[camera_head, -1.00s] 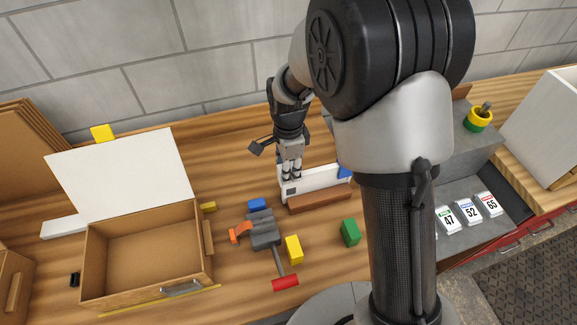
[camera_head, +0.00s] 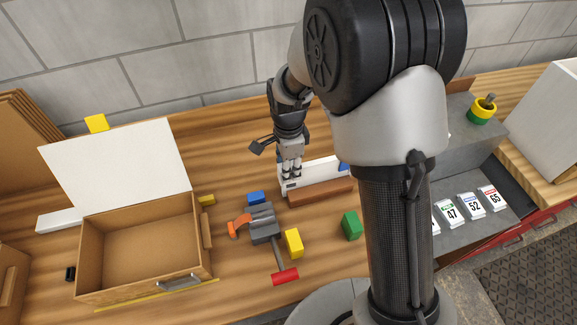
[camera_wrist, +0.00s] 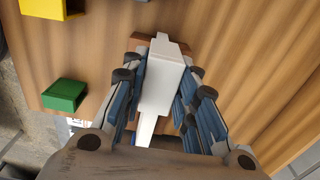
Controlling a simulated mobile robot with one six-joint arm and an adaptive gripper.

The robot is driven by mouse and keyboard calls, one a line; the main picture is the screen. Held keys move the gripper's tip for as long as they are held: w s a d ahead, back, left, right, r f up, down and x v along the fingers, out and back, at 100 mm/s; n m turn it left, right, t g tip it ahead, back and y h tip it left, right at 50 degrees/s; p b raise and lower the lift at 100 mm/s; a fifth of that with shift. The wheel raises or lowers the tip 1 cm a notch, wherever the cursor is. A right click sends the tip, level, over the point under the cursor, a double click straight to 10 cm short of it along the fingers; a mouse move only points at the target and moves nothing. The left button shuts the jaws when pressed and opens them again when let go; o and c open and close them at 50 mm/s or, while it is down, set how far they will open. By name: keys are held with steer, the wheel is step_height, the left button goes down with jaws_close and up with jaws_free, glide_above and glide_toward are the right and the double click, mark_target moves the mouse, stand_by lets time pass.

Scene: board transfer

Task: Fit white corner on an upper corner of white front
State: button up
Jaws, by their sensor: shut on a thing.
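The white front (camera_head: 322,171) is a long white panel standing upright on the bench in the head view. My gripper (camera_head: 290,180) is at its left end, pointing down. In the wrist view my gripper (camera_wrist: 160,95) is shut on a white block, which I take for the white corner (camera_wrist: 160,85). A narrower white strip, apparently the top edge of the white front (camera_wrist: 147,130), runs on from the block. The two look in line and touching, but I cannot tell whether the corner is fully seated. The fingers hide the corner in the head view.
A brown bar (camera_head: 318,192) lies along the front of the panel. A blue piece (camera_head: 344,167) is at its right end, partly behind my arm. Blue, yellow (camera_head: 293,243) and green (camera_head: 351,225) blocks and a red-handled tool (camera_head: 285,276) lie nearby. An open wooden box (camera_head: 140,291) stands left.

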steer(key=shift+f, duration=0.2)
stand_by(0.3)
steer(key=o, duration=0.9)
steer(key=shift+o, duration=0.2)
step_height(320, 180, up, 11)
steer(key=shift+r, duration=0.55)
